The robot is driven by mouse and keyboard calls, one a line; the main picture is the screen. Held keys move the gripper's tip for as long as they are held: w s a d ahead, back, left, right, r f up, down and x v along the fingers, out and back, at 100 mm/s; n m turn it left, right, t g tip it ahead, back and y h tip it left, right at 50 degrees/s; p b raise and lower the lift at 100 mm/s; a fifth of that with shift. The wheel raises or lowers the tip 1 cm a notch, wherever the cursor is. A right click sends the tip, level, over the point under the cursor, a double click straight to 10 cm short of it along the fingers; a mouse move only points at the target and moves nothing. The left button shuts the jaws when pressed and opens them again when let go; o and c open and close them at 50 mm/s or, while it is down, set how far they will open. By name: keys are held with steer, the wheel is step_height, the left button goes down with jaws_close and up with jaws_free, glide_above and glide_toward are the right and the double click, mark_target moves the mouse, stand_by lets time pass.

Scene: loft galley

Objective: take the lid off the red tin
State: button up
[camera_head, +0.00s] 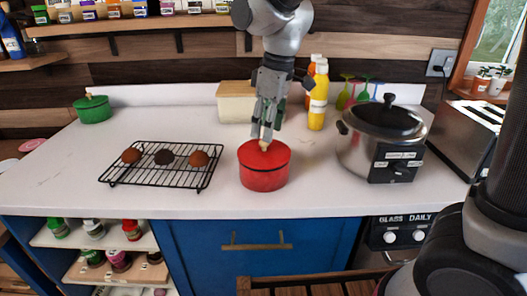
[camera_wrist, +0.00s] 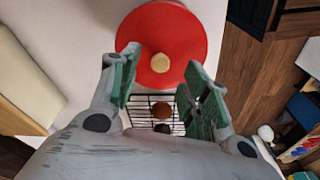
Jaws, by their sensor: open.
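The red tin (camera_head: 263,176) stands on the white counter with its red lid (camera_head: 250,153) on top. The lid has a pale round knob (camera_head: 264,145). In the wrist view the lid (camera_wrist: 187,30) shows from above with its knob (camera_wrist: 160,62) near the middle. My gripper (camera_head: 264,137) points down right over the knob. In the wrist view its two green-padded fingers (camera_wrist: 158,72) are open, one on each side of the knob, with a gap to it. I cannot tell whether the fingertips are at the knob's height.
A black wire rack (camera_head: 158,180) with several round brown items is left of the tin. A slow cooker (camera_head: 352,158) stands to the right. A green pot (camera_head: 93,110) sits far left. The counter front is clear.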

mark_target(264, 148)
steer(key=f, duration=0.3)
steer(key=shift+w+a+f, duration=0.15)
steer(key=shift+a+f, duration=0.2)
jaws_close()
